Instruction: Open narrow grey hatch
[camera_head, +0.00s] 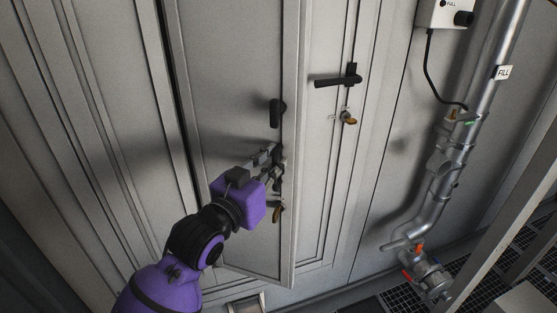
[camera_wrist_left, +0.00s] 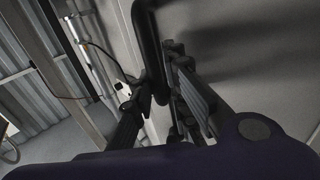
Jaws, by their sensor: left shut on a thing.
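The narrow grey hatch (camera_head: 225,70) stands in the middle of the head view. Its right edge seems to stand out from the wall, so it looks slightly ajar. A black handle (camera_head: 276,112) sits near that edge, and a brass-coloured lock piece (camera_head: 277,214) is lower down. My left gripper (camera_head: 274,160) is at the hatch front, just below the visible top of the handle, and shut on it. In the left wrist view the black handle (camera_wrist_left: 148,45) runs down between the fingers of the left gripper (camera_wrist_left: 160,100). The fingers hide its lower part. My right gripper is not in view.
Right of the hatch is a grey panel with a black lever (camera_head: 335,80) and a brass lock (camera_head: 348,118). A silver pipe (camera_head: 455,150) with red-handled valves (camera_head: 425,270) and a control box (camera_head: 445,12) stand further right. Dark grating (camera_head: 510,255) covers the floor there.

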